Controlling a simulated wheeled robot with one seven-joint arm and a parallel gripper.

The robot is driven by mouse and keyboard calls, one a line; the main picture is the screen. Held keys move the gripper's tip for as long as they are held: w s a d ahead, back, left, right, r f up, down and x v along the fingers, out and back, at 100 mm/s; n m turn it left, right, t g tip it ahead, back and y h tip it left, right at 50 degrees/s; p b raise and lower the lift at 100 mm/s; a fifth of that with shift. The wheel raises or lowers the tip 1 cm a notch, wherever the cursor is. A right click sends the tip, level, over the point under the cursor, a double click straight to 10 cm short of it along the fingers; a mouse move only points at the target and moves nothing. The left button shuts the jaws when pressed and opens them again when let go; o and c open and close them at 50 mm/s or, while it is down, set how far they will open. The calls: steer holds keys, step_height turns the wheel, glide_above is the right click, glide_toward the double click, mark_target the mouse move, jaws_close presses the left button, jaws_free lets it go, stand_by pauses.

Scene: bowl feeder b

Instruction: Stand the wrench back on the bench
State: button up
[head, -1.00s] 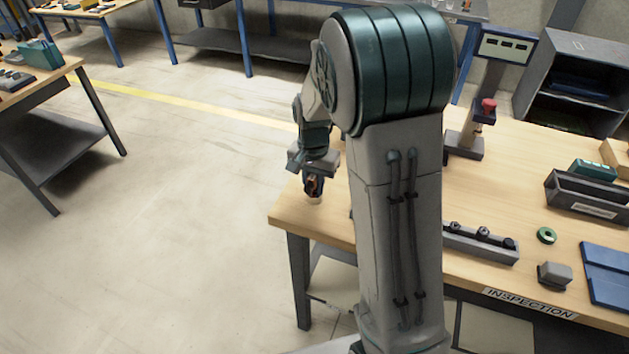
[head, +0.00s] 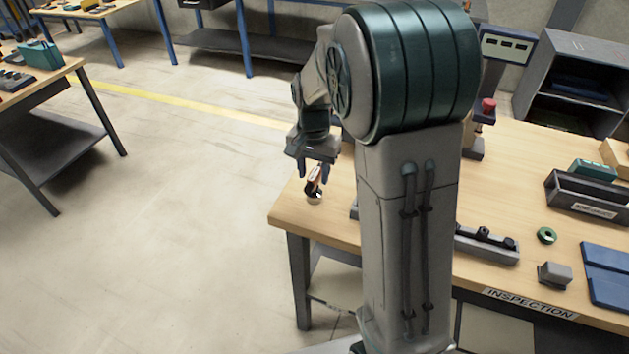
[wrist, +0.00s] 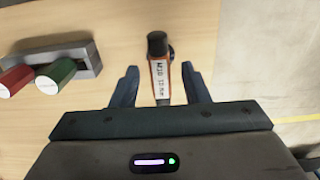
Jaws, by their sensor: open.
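The wrench (head: 315,180) has an orange body with a dark end. In the head view it stands roughly upright, leaning slightly, on the bench (head: 345,225) near its left corner. In the wrist view the wrench (wrist: 159,80) shows its black end and a white label reading about "M10 15 Nm". My gripper (head: 314,172) is open just above and around the wrench's upper part. In the wrist view my gripper (wrist: 159,72) has one finger on each side of the wrench, with a visible gap on both sides. The wrench's foot is partly hidden.
A grey holder (wrist: 90,55) with red and green cylinders lies left of the wrench in the wrist view. The bench's edge and open floor (wrist: 265,70) are close on the right. A grey rack (head: 488,243) and a green ring (head: 547,235) sit further along the bench.

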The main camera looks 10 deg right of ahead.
step_height(320, 180, up, 7)
steer(key=shift+f, duration=0.15)
steer(key=shift+s+r, duration=0.15)
steer(key=shift+r, duration=0.5)
steer(key=s+n+t, duration=0.3)
steer(key=s+n, duration=0.4)
steer(key=s, duration=1.3)
steer(key=shift+s+d+f, duration=0.15)
steer(key=shift+s+f, duration=0.1)
steer(key=shift+s, duration=0.1)
steer(key=shift+c, duration=0.6)
steer(key=shift+d, duration=0.15)
